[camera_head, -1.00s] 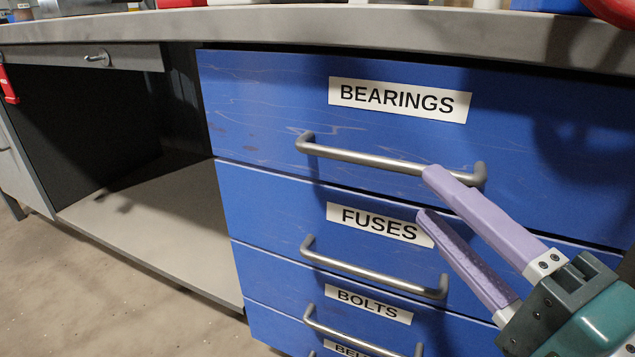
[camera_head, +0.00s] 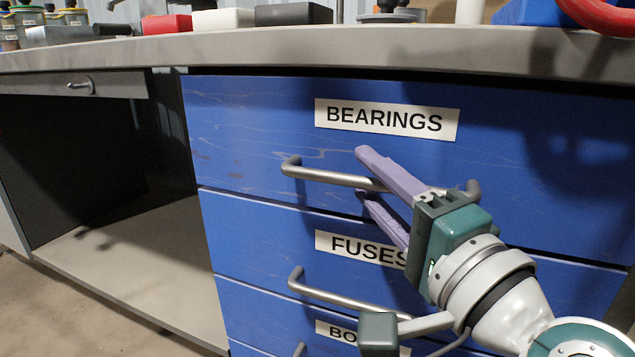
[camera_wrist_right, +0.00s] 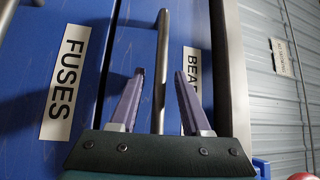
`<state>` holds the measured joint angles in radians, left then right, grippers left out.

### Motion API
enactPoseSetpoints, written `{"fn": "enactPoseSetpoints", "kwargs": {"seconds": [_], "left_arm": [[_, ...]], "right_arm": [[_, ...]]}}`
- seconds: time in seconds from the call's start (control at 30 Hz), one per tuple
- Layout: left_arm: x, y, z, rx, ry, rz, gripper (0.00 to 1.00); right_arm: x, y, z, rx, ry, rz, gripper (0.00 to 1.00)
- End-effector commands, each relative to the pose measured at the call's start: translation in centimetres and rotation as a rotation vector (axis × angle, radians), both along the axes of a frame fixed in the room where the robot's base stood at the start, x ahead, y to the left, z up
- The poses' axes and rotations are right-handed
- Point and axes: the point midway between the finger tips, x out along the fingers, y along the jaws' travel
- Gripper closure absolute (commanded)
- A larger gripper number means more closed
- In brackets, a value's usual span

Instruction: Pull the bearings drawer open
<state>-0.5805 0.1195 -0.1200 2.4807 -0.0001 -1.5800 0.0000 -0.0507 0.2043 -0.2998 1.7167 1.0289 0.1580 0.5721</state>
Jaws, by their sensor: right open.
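The blue bearings drawer (camera_head: 255,130) is the top one in the cabinet, marked by a white label reading BEARINGS (camera_head: 387,119). It looks flush with the cabinet. Its grey bar handle (camera_head: 325,176) runs across the front below the label. My right gripper (camera_head: 362,172) is open, with one purple finger above the handle bar and one below. In the right wrist view the handle (camera_wrist_right: 161,75) passes between the two open fingers (camera_wrist_right: 160,82); I see no finger touching it. My left gripper is not in view.
The fuses drawer (camera_head: 225,233) with its own handle (camera_head: 340,297) lies just below, and another drawer is under it. The grey worktop edge (camera_head: 250,50) overhangs above, with boxes and containers on it. An open bay (camera_head: 90,170) is at the left.

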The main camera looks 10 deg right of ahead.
Motion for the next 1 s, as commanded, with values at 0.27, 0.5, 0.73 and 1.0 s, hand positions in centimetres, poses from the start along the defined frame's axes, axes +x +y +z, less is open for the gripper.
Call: {"fn": "enactPoseSetpoints", "kwargs": {"seconds": [0.27,0.5,0.73,1.0], "left_arm": [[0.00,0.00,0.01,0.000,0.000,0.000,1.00],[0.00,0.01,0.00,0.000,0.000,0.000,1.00],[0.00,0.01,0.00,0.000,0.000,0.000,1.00],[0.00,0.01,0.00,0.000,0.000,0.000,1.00]], "right_arm": [[-0.02,-0.03,-0.01,-0.001,0.000,0.000,0.66],[-0.03,-0.03,-0.01,-0.001,0.000,0.000,0.93],[-0.04,-0.03,0.00,-0.001,0.000,0.000,1.00],[-0.04,-0.04,0.01,-0.001,0.000,-0.001,1.00]]}}
